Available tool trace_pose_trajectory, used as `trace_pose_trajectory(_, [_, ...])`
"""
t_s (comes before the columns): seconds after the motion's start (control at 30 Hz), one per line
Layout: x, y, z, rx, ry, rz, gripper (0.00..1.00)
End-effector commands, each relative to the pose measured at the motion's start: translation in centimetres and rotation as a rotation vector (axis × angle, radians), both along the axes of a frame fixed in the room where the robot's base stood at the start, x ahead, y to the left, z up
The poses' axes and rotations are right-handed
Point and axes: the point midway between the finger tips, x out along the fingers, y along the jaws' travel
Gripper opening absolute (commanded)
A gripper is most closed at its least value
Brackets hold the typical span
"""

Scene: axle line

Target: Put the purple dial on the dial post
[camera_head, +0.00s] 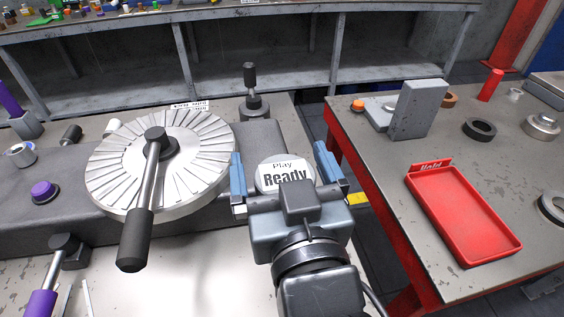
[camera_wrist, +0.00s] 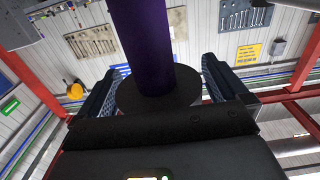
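In the wrist view, the disc's dark underside spans the space between my fingers (camera_wrist: 160,85), with a thick purple stem (camera_wrist: 140,40) running out of the top of the picture. The stem is hidden in the head view, so I cannot see its far end. A short dark post (camera_head: 250,76) on a grey round base stands behind my gripper; I cannot tell if it is the dial post.
A ribbed metal disc (camera_head: 105,180) with a black-handled lever lies left of my gripper. A purple knob (camera_head: 43,190) is farther left. On the right, a red-edged table holds a red tray (camera_head: 465,215), a grey block (camera_head: 418,110) and rings. A floor gap separates the benches.

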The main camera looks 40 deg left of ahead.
Motion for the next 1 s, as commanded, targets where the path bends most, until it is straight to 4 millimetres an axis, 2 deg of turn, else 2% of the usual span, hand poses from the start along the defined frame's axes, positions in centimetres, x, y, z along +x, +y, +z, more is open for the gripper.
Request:
trace_pose_trajectory(0.27, [-0.2, -0.2, 0.3, 0.001, 0.001, 0.000, 1.00])
trace_pose_trajectory(0.37, [-1.0, -1.1, 0.0, 0.000, 0.004, 0.000, 1.00])
trace_pose_trajectory(0.73, [-6.1, -7.0, 0.0, 0.001, 0.002, 0.000, 1.00])
trace_pose_trajectory(0.8, [-6.6, -7.6, 0.5, 0.000, 0.004, 0.001, 1.00])
trace_pose_trajectory(1.0, [-7.5, -8.8, 0.4, 0.000, 0.003, 0.001, 1.00])
